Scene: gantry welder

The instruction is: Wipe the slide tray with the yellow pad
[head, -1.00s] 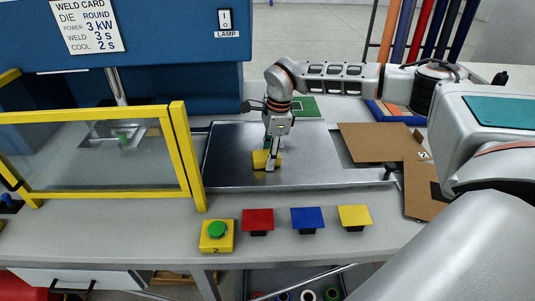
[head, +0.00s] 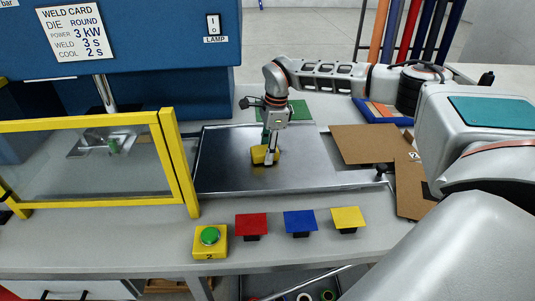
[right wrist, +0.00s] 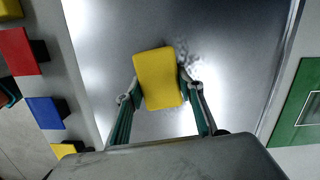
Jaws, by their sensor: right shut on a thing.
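The slide tray (head: 225,172) is a flat grey metal plate on the bench, and it fills the middle of the right wrist view (right wrist: 240,50). My right gripper (head: 269,155) is over its middle, shut on the yellow pad (head: 259,155). In the right wrist view the pad (right wrist: 159,78) sits between the two fingers, low over or on the tray; contact is hard to tell. A dark speckled smudge (right wrist: 196,66) shows on the tray just right of the pad. My left gripper is not in view.
A yellow-framed clear guard (head: 180,160) stands at the tray's left. Brown boards (head: 362,145) lie at its right, and a green piece (head: 297,110) lies behind.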

